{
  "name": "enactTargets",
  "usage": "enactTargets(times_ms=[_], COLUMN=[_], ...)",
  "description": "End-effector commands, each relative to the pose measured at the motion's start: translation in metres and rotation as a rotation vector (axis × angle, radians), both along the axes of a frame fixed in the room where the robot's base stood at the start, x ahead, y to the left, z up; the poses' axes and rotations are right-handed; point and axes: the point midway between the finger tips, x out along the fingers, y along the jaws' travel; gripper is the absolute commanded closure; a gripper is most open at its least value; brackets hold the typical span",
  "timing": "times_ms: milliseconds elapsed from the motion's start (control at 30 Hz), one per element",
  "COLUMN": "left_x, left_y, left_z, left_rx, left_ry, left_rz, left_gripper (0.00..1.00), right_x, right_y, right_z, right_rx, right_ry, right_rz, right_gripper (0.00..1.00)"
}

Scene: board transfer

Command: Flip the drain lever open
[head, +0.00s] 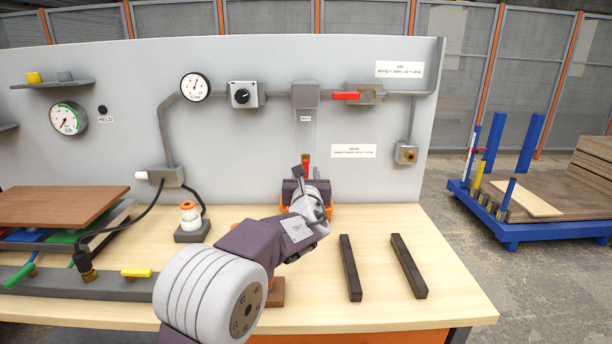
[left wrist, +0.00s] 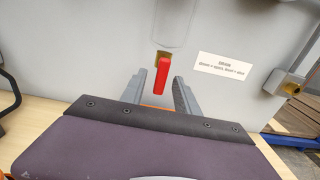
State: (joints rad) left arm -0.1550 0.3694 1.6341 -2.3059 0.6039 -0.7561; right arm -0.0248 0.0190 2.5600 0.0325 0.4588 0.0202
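The red drain lever (head: 306,166) sits on a small brass valve below the grey filter unit (head: 306,95) on the panel. In the left wrist view the lever (left wrist: 164,77) extends down from the brass fitting (left wrist: 163,57), under the clear bowl. My left gripper (head: 305,172) is in front of the valve, fingers toward the panel. In the left wrist view its fingers (left wrist: 160,92) are apart, with the lever appearing in the gap between them. I see no contact with it. In the head view my wrist hides part of the gripper. My right gripper is out of view.
Another red lever (head: 346,96) is on the pipe at upper right. A drain label (head: 353,151) and a brass outlet (head: 407,154) are right of the valve. Two dark bars (head: 350,267) (head: 408,265) lie on the bench.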

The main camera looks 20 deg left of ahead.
Motion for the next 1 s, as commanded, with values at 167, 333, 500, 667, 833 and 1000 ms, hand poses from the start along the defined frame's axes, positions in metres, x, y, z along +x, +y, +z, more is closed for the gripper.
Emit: enactTargets(times_ms=[167, 333, 500, 667, 833, 1000], left_x=[0.000, -0.008, -0.040, -0.071, -0.086, -0.087], left_y=[0.000, -0.003, -0.013, -0.021, -0.025, -0.025], left_z=[0.000, -0.001, -0.001, 0.000, 0.000, 0.000], left_rx=[-0.001, -0.002, -0.002, -0.001, -0.002, -0.001], left_ry=[0.000, -0.001, 0.000, 0.000, -0.001, 0.000], left_rz=[0.000, -0.001, -0.004, -0.003, -0.001, 0.000], left_gripper=[0.64, 0.64, 0.64, 0.64, 0.64, 0.64], right_x=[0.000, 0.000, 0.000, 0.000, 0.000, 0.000], right_y=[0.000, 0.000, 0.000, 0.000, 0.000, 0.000], right_z=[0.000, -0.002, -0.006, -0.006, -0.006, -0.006], right_rx=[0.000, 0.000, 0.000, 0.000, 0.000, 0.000], right_ry=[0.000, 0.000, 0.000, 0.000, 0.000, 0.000], right_rz=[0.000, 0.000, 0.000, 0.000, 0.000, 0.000], right_gripper=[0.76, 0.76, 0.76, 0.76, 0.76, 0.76])
